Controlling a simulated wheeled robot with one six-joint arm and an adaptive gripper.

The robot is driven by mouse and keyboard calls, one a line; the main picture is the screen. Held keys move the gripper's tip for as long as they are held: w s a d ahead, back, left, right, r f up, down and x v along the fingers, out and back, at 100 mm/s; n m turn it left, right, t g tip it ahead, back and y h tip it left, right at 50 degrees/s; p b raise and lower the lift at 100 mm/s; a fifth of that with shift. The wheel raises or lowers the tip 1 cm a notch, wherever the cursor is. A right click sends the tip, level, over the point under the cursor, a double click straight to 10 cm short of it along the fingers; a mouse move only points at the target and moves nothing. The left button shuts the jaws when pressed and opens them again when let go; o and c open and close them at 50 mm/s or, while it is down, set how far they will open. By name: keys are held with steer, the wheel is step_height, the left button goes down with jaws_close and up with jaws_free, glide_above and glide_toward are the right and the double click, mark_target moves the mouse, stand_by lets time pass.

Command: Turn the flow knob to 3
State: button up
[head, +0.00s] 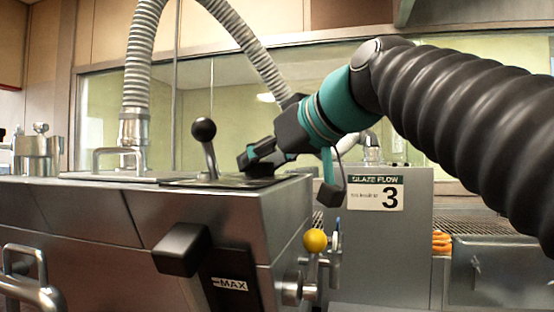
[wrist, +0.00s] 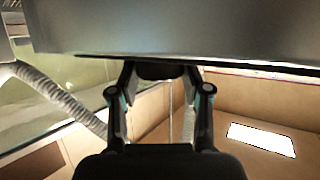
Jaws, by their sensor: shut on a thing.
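My gripper (head: 254,158) reaches down from the right to the dark plate (head: 225,183) on top of the steel machine. In the wrist view my gripper (wrist: 160,82) has its two fingers on either side of a dark rounded knob (wrist: 160,71) under a grey metal face, and is shut on it. This looks like the flow knob. In the head view the knob is hidden by the gripper, and no scale or pointer of it can be read. A sign (head: 376,194) on the cabinet behind reads "GLAZE FLOW" with a large 3.
A black ball-topped lever (head: 205,145) stands just left of my gripper. A black block handle (head: 181,249) sits on the front above a "MAX" label (head: 230,285). A yellow ball (head: 315,240) tops a valve at the right corner. A ribbed hose (head: 143,62) arches behind.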

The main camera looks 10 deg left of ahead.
steer(key=shift+s+a+m+t+h+p, duration=0.15)
steer(key=shift+m+t+h+p, duration=0.4)
steer(key=shift+m+t+h, duration=0.6)
steer(key=shift+f+m+h, duration=0.1)
steer(key=shift+m+h, duration=0.25)
steer(key=shift+m, duration=0.1)
steer(key=o, duration=1.1)
steer(key=shift+o, duration=0.2)
steer(key=v, duration=1.2)
